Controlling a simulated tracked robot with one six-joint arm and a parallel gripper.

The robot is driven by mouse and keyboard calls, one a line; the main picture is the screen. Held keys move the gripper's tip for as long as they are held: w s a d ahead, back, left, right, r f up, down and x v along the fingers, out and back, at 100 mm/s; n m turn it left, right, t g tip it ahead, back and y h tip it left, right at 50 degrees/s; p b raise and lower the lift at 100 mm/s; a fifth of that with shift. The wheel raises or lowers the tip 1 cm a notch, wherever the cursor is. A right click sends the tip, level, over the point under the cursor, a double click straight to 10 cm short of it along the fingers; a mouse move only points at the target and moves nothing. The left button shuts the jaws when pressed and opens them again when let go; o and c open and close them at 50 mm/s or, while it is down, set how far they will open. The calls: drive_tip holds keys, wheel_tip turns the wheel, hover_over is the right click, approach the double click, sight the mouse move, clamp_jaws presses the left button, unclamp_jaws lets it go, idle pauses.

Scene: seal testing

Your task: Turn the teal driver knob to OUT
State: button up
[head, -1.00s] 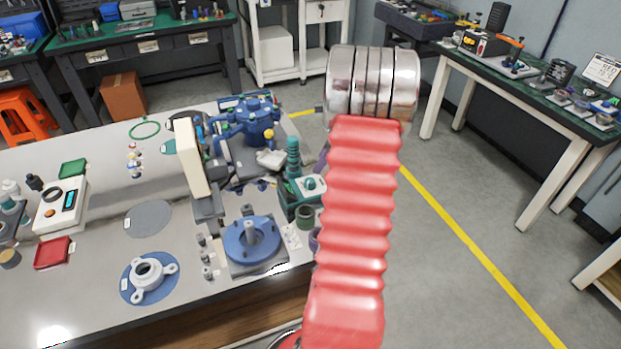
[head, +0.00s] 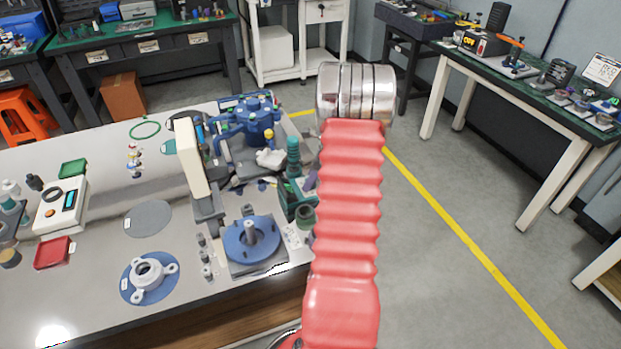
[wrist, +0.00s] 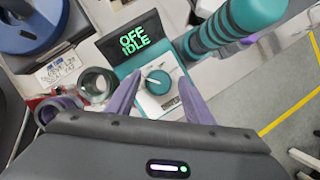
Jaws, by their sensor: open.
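The teal driver knob (wrist: 158,82) sits on a pale panel of the teal driver unit (wrist: 178,52), just below a dark display (wrist: 130,40) that reads "OFF IDLE". A light pointer mark shows on the knob. My gripper (wrist: 157,95) is open in the wrist view, with one purple finger on each side of the knob. I cannot tell how deep the fingers reach or whether they touch it. A ribbed teal column (wrist: 230,25) rises at the right of the unit. In the head view my red arm hides the knob, and the unit (head: 290,200) shows only partly.
A blue round fixture (head: 250,242) stands left of the unit, and its edge shows in the wrist view. A green-grey ring (wrist: 97,85) is close to the left finger. A blue valve-like assembly (head: 258,118) stands behind. Open floor lies to the right.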

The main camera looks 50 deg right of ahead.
drive_tip(key=shift+c, duration=0.5)
drive_tip(key=c, duration=0.9)
drive_tip(key=shift+a, duration=0.1)
drive_tip(key=shift+c, duration=0.3)
drive_tip(key=shift+n, duration=0.5)
drive_tip(key=shift+d+n+y, duration=0.25)
drive_tip(key=shift+n+y, duration=0.25)
drive_tip(key=shift+n, duration=0.4)
drive_tip(key=shift+w+d+r+n+g+y, duration=0.1)
drive_tip(key=shift+n+g+y, duration=0.3)
drive_tip(key=shift+n, duration=0.9)
drive_tip(key=shift+w+d+n+g+y, duration=0.1)
drive_tip(key=shift+n+g+y, duration=0.3)
drive_tip(key=shift+n, duration=0.9)
